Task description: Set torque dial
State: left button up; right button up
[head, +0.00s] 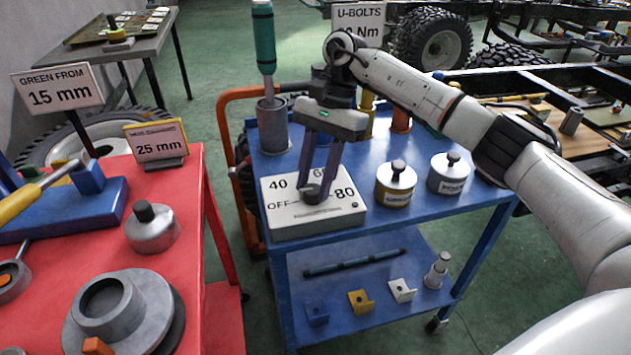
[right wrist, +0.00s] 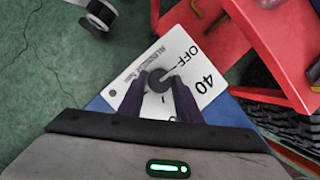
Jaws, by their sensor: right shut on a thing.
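The torque dial is a white box (head: 283,224) with OFF, 40, 60 and 80 on its top, standing on the front left of the blue trolley (head: 410,212). Its grey round knob (right wrist: 158,80) sits in the middle of the marks. My right gripper (head: 315,188) reaches down from above and is shut on the knob, one finger on each side. In the right wrist view a short light mark on the knob seems to face OFF; the fingers hide part of the knob. The U-BOLTS sign (head: 358,14) ends in "0 Nm", its first digit unclear behind my arm. My left gripper is out of view.
Two lidded tins, yellow (head: 395,190) and grey (head: 447,179), stand right of the dial. A teal-handled tool (head: 264,45) stands upright in a grey cup behind it. Brackets lie on the lower shelf. A red table (head: 200,260) with metal parts stands left.

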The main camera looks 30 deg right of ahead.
jog(key=shift+n, duration=0.5)
jog(key=o, duration=1)
jog(key=v, duration=1)
jog(key=shift+w+a+r, duration=0.1)
jog(key=shift+w+a, duration=0.05)
jog(key=shift+w, duration=0.05)
